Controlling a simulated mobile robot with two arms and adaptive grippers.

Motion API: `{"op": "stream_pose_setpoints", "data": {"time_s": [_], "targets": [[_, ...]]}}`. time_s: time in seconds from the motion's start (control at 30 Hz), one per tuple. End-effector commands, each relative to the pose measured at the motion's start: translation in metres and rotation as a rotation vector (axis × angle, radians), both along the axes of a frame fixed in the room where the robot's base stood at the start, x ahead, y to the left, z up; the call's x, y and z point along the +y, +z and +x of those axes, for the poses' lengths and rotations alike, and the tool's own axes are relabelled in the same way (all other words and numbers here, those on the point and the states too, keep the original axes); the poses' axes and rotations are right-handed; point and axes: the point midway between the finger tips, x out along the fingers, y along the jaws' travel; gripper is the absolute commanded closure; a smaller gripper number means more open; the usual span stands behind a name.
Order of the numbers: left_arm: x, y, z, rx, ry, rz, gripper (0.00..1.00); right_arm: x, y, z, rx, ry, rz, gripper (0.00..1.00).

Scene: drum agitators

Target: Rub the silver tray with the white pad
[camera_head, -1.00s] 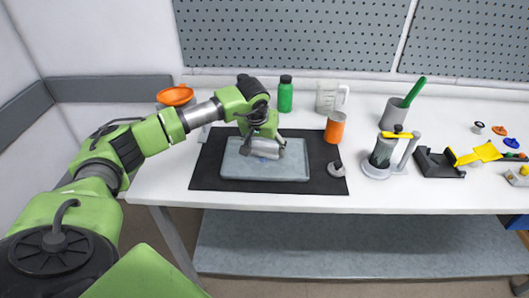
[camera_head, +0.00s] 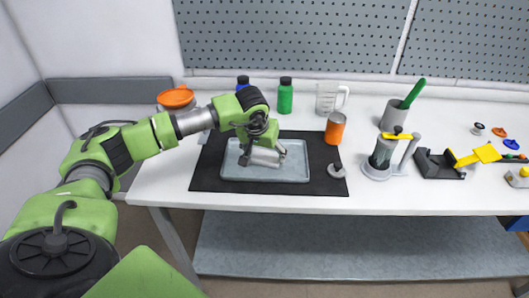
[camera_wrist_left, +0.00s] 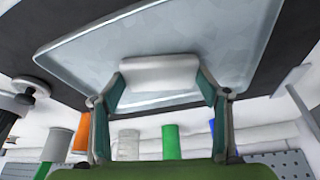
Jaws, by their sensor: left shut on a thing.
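The silver tray (camera_head: 290,174) lies flat on a black mat on the white table. It also fills the upper part of the left wrist view (camera_wrist_left: 215,40). The gripper hides part of the tray's far side. My right gripper is not in view.
The black mat (camera_head: 207,165) surrounds the tray. A small grey knob-like piece (camera_head: 337,170) sits at the mat's right. A stand (camera_head: 378,170) is further right.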

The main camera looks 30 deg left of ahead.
Motion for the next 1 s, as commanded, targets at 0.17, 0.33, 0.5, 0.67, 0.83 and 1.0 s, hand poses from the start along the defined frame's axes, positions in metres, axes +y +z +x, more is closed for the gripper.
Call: {"op": "stream_pose_setpoints", "data": {"time_s": [0.17,0.33,0.5,0.67,0.83,1.0], "targets": [[-0.001,-0.001,-0.003,0.011,-0.001,-0.001,0.48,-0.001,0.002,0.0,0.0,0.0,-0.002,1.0],[-0.001,0.015,-0.002,0.007,-0.001,0.001,0.48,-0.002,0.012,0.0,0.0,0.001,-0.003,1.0],[0.0,0.034,-0.001,0.005,-0.001,0.0,0.48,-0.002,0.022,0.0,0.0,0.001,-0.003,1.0],[0.0,0.051,-0.001,0.004,-0.001,0.0,0.48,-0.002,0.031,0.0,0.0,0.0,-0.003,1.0],[0.0,0.059,-0.001,0.004,-0.001,0.0,0.48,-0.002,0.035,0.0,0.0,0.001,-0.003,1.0],[0.0,0.059,-0.001,0.003,-0.001,0.0,0.48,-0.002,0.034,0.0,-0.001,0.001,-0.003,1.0]]}}
